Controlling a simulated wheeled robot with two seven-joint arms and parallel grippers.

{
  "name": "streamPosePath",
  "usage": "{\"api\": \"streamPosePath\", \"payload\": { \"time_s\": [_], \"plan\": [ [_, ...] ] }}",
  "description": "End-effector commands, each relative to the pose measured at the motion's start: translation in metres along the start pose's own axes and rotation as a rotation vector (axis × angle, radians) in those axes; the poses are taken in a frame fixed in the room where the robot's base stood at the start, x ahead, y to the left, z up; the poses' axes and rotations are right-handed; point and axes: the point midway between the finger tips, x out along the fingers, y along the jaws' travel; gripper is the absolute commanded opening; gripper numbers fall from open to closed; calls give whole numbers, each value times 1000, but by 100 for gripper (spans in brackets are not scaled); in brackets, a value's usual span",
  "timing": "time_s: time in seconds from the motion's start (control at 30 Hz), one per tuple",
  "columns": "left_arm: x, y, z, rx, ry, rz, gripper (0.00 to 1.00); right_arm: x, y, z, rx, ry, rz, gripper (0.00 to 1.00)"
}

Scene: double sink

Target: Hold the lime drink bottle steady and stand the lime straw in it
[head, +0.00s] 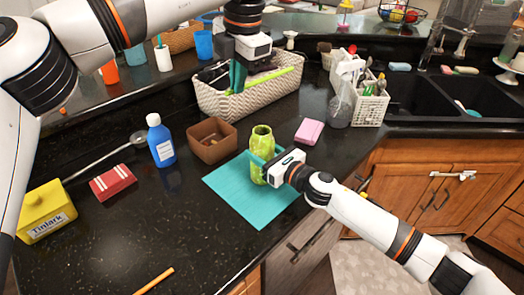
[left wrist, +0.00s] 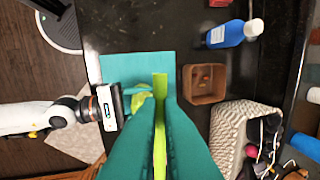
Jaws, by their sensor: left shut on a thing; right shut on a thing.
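The lime drink bottle (head: 262,137) stands upright on a teal mat (head: 237,202). My right gripper (head: 266,165) is shut around its body from the right; in the left wrist view the bottle (left wrist: 142,101) is partly hidden by my left fingers. My left gripper (head: 238,76) is shut on the lime straw (head: 276,80), up and behind the bottle in the head view, over the woven basket. The straw lies slantwise across the fingers in the head view, and it shows between the teal fingers in the left wrist view (left wrist: 160,90).
A woven basket (head: 220,106) of items stands behind the mat. A brown box (head: 212,141), blue bottle (head: 161,141) and pink sponge (head: 309,131) stand around the mat. A red box (head: 113,182) and yellow tin (head: 46,212) are at the left. The front-left counter is mostly clear.

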Motion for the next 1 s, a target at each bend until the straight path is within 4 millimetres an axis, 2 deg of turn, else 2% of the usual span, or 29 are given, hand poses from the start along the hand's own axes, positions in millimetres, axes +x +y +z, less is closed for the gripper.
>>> {"api": "streamPosePath", "payload": {
  "time_s": [1.0],
  "plan": [
    [71, 14, 1, 1, -1, 1, 0, 0, 0, 0, 0, -1, 1, 28]
  ]
}}
